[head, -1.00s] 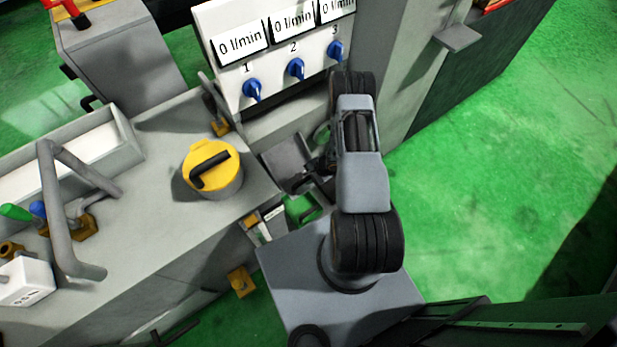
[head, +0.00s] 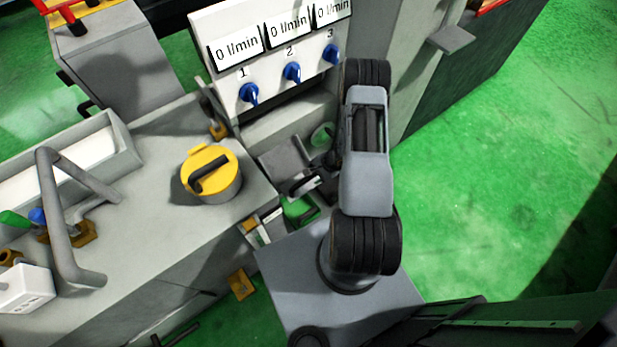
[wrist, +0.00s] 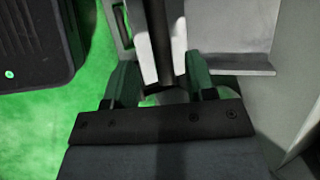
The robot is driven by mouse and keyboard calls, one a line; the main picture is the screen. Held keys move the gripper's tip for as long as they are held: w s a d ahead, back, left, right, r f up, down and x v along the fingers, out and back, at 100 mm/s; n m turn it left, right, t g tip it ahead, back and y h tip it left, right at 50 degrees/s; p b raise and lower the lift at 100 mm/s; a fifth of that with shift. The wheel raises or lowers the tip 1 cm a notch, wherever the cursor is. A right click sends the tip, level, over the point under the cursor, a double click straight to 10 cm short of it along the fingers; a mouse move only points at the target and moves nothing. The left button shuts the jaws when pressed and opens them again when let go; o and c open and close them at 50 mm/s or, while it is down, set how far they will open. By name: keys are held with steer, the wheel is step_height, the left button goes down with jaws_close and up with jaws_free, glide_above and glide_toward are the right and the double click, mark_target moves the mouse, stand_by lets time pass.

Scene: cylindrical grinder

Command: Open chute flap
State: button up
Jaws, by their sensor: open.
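A grey square plate, which looks like the chute flap (head: 282,160), sits in the recess beside the machine's bench in the head view. A dark bar with a light edge lies near its lower right. My gripper (head: 312,178) is beside the plate's right side, partly hidden by my arm. In the wrist view my gripper (wrist: 160,82) is open, with its two greenish fingers apart. A dark bar (wrist: 160,45) runs lengthwise between the fingers, beside a pale strip. I cannot tell whether either finger touches the bar.
A yellow-lidded pot (head: 211,172) stands on the grey bench left of the flap. A panel with three blue knobs (head: 291,72) rises behind. A bent grey tube (head: 62,215) is at left. Green floor (head: 490,190) is clear at right. A grey ledge (wrist: 238,63) lies right of my fingers.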

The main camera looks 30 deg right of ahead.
steer(key=p+v, duration=0.1)
steer(key=v, duration=0.6)
steer(key=shift+r, duration=0.3)
steer(key=shift+s+d, duration=0.1)
steer(key=shift+d, duration=0.05)
